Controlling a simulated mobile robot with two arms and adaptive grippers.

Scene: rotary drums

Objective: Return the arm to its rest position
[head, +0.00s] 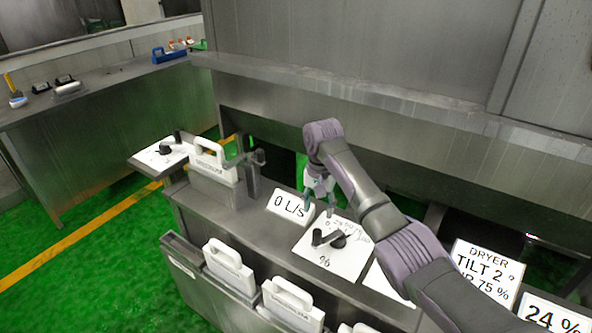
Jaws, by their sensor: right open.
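My right arm comes in from the lower right, with purple and grey links, and reaches over the console. Its gripper (319,193) points down above the back of the console, near the 0 L/s sign (290,207). The gripper is open, and I see nothing between its fingers. It is small and partly hidden by my forearm. My left gripper is not in view.
A white dial panel (325,252) with a black knob lies below my forearm. A white handled container (213,163) stands in a grey holder at left. More handled containers (228,266) sit in the front rack. A dryer sign (485,272) stands at right. Green floor is clear at left.

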